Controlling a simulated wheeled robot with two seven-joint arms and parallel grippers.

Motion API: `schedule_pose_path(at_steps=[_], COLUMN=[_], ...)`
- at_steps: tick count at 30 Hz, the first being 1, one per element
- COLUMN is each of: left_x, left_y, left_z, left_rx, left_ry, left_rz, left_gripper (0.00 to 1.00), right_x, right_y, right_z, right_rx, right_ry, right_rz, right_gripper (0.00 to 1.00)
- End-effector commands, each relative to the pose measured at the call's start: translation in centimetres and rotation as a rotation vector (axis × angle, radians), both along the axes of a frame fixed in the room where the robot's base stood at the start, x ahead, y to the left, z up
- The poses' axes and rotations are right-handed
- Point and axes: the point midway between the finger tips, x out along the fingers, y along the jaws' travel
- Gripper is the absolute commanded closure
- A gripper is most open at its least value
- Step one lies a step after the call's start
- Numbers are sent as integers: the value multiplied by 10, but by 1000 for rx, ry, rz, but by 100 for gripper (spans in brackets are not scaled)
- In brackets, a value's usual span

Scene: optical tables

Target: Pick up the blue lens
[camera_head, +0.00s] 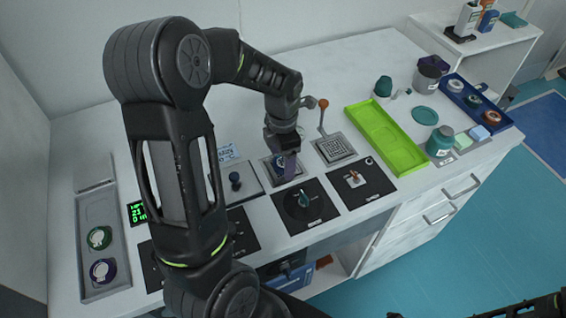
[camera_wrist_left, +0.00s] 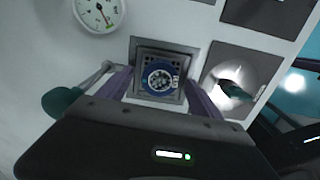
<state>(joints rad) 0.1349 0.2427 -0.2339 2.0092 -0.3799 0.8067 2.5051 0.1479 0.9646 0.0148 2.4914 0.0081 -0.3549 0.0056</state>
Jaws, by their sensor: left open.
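The blue lens (camera_wrist_left: 160,80) is a round blue ring with a pale, patterned centre, set on a square grey plate (camera_wrist_left: 146,48) in the left wrist view. In the head view, a small blue part of it (camera_head: 278,161) shows beside my fingers, mostly hidden by them. My left gripper (camera_head: 287,166) points down over this plate. Its purple fingers (camera_wrist_left: 160,92) are open, one on each side of the lens, with a gap visible around it. I cannot tell how far above the plate the fingertips are.
A green tray (camera_head: 385,137) and a blue tray (camera_head: 473,103) with round parts lie to the right. A grey tray (camera_head: 100,215) at left holds a green and a blue-purple round part. An orange-topped lever (camera_head: 323,104) and black knob panels (camera_head: 305,205) surround the plate.

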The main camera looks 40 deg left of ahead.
Motion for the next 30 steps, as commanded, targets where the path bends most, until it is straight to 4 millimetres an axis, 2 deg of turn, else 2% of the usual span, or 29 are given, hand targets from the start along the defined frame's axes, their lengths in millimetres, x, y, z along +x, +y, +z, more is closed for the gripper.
schedule_pose_path(at_steps=[12, 30], left_x=[0, 0], left_y=[0, 0], left_z=[0, 0], left_rx=[0, 0], left_ry=[0, 0], left_rz=[0, 0], left_gripper=[26, 75], right_x=[0, 0], right_y=[0, 0], right_z=[0, 0], right_rx=[0, 0], right_ry=[0, 0], right_rz=[0, 0], right_gripper=[78, 78])
